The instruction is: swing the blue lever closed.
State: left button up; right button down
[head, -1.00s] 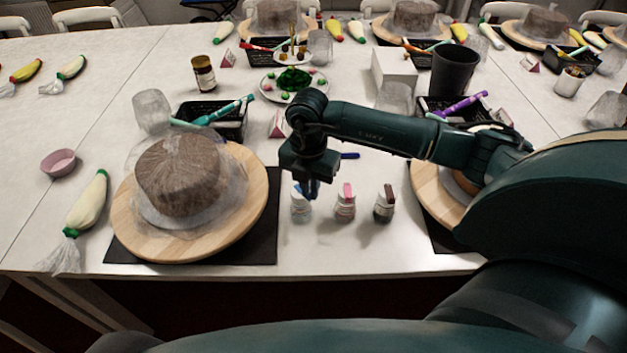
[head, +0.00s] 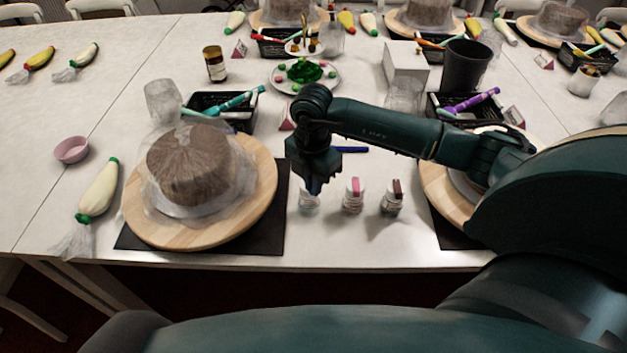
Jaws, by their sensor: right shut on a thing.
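Three small bottles stand in a row on the table, right of the near cake turntable. The left bottle (head: 309,202) is the one whose blue lever showed on top; the lever is now hidden behind my gripper. My right gripper (head: 313,187) points down at that bottle's top, its jaws shut on the blue lever. How far the lever stands open cannot be seen. The middle bottle (head: 353,197) has a pink lever and the right bottle (head: 391,199) a dark brown one. My left gripper is not in view.
A brown cake (head: 188,165) in clear wrap sits on a wooden turntable (head: 262,190) at left, over a black mat (head: 273,238). A blue stick (head: 350,149) lies behind the bottles. Another turntable (head: 438,200) is at right. The table in front of the bottles is clear.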

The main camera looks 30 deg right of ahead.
jog(key=c, duration=1.5)
grip_release()
notch_tip(320, 180, up, 13)
jog(key=b, duration=0.1)
